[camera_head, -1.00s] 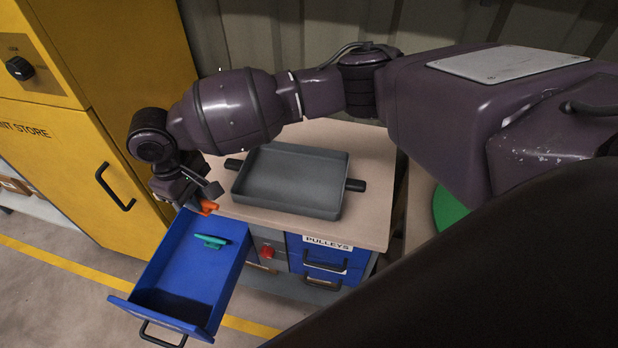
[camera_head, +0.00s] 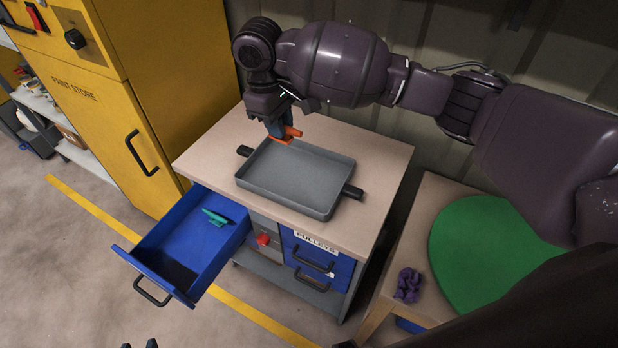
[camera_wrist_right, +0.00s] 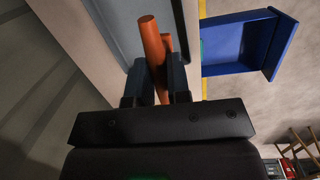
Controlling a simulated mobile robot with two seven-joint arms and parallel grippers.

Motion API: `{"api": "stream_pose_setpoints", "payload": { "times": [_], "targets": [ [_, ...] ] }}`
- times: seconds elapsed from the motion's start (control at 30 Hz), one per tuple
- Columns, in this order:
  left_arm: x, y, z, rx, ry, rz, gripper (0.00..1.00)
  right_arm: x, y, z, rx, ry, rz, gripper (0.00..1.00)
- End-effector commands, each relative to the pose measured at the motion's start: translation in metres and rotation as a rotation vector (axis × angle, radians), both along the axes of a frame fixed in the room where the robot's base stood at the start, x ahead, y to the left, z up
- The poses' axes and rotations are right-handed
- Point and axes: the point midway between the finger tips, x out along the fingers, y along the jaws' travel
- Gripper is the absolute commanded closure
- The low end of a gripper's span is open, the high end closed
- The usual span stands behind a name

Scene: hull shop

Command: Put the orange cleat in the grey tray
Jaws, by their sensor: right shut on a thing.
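The orange cleat (camera_head: 293,132) is held in my right gripper (camera_head: 281,131), which is shut on it. It is at the far left rim of the grey tray (camera_head: 334,203) in the head view; its exact height above the rim is hard to tell. In the right wrist view the cleat (camera_wrist_right: 152,38) sticks out between the fingers (camera_wrist_right: 158,72), with part of the tray (camera_wrist_right: 112,22) beside it. The tray is empty and stands on the bench. Two dark tips at the bottom edge of the head view look like my left gripper (camera_head: 140,345), apart and empty.
A blue drawer (camera_head: 160,232) stands open at the bench's left front, with a teal cleat (camera_head: 215,217) in it. The wooden bench top (camera_head: 222,150) is clear around the tray. A side table with a green disc (camera_head: 485,245) and a purple item (camera_head: 408,285) stands right.

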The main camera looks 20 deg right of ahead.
Motion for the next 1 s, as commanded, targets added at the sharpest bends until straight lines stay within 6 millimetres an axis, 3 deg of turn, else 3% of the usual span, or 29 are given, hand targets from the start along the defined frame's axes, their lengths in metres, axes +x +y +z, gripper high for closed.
{"api": "stream_pose_setpoints", "payload": {
  "times": [0.23,0.37,0.8,1.0],
  "targets": [
    [0.001,0.000,-0.001,0.000,-0.004,0.000,0.57,-0.004,-0.014,0.003,-0.008,-0.008,0.079,1.00],
    [0.001,0.000,-0.002,0.000,-0.006,-0.002,0.57,-0.004,-0.015,-0.009,-0.014,-0.009,0.098,1.00],
    [-0.001,0.000,-0.021,0.001,0.014,-0.003,0.57,-0.004,-0.014,-0.104,-0.015,-0.008,0.097,1.00],
    [0.000,-0.002,-0.021,0.000,0.008,-0.005,0.57,-0.004,-0.015,-0.134,-0.014,-0.009,0.097,1.00]
  ]
}}
